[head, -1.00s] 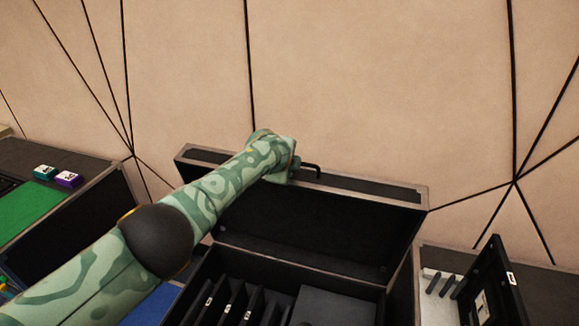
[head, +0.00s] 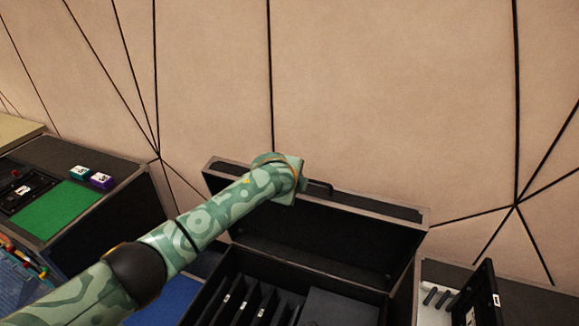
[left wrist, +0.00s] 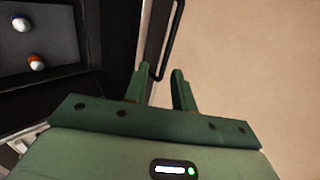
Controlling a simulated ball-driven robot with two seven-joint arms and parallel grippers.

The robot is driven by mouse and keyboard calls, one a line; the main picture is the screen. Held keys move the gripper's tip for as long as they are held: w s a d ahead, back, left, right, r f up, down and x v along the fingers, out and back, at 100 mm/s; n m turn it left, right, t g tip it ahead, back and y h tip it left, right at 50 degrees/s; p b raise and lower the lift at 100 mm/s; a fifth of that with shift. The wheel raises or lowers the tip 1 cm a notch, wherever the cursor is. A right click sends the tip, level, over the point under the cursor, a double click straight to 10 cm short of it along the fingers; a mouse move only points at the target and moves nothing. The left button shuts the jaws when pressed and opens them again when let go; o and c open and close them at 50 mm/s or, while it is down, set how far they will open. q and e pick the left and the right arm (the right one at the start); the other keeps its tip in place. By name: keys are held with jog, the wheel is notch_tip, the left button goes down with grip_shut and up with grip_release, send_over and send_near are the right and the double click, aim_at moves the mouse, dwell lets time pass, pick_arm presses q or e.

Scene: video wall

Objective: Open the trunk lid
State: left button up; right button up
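The trunk (head: 215,300) is a black case with grey metal edges. Its lid (head: 330,235) stands raised at the back, tilted, with its dark inner side facing me. A black bar handle (head: 322,186) shows at the lid's top edge and also in the left wrist view (left wrist: 172,40). My left gripper (head: 290,184) is at the lid's top edge, left of the handle; its fingers are hidden in the head view. In the left wrist view, its two green fingers (left wrist: 160,76) are apart, close to the lower end of the handle. Contact is unclear. My right gripper is out of view.
Black dividers (head: 262,302) stand inside the trunk. At left is a dark console with a green panel (head: 62,208) and two small boxes (head: 90,176). At right, an upright black panel (head: 482,296) stands beside a light tray. A beige wall (head: 390,90) is behind.

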pick_arm(q)
jog(key=p+v, duration=0.1)
jog(key=v, duration=0.4)
jog(key=shift+s+a+r, duration=0.15)
jog(key=shift+s+r, duration=0.1)
